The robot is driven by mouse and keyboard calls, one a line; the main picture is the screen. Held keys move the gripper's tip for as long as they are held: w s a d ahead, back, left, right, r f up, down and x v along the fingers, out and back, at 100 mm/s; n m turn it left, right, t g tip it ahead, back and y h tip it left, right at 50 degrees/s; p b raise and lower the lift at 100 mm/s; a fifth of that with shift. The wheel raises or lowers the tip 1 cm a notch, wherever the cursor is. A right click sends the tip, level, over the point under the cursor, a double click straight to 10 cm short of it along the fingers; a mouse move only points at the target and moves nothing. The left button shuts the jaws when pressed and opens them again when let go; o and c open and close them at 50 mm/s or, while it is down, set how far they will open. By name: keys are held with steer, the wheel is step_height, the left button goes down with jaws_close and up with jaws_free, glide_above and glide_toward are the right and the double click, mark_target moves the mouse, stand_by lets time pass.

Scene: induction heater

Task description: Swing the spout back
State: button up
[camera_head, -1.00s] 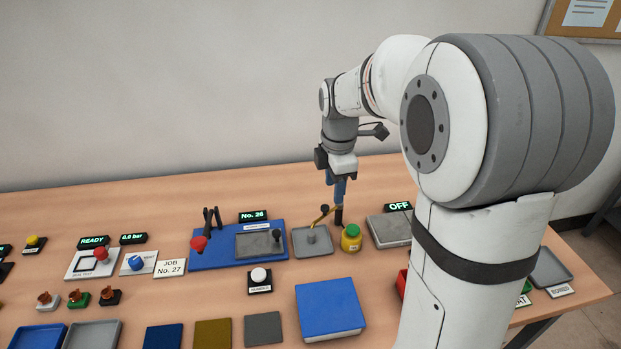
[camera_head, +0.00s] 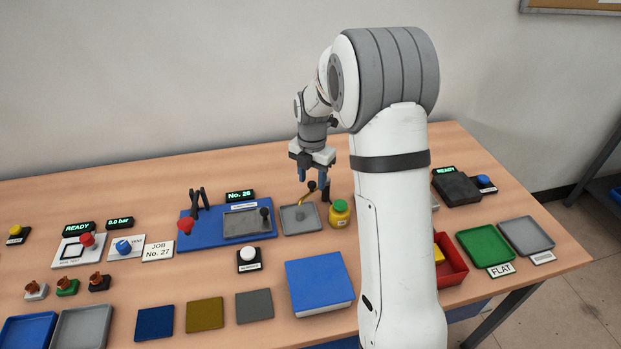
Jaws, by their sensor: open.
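The brass spout (camera_head: 304,198) angles down to the left from a dark post (camera_head: 326,192), over the back of a small grey tray (camera_head: 298,226). A dark round knob (camera_head: 312,185) sits on top of the spout. My gripper (camera_head: 313,181) points down at the spout, its blue fingers apart, one on each side of the knob as seen from here. Whether a finger touches the knob cannot be told. Part of the post is hidden by the right finger.
A yellow jar with a green lid (camera_head: 340,213) stands close right of the spout. A blue fixture (camera_head: 200,230) with upright dark levers is to the left. A blue box (camera_head: 319,285) lies in front. My arm hides the bench right of the jar.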

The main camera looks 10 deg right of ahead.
steer(key=shift+f, duration=0.3)
jaws_close()
stand_by(0.3)
steer(key=shift+a, duration=0.1)
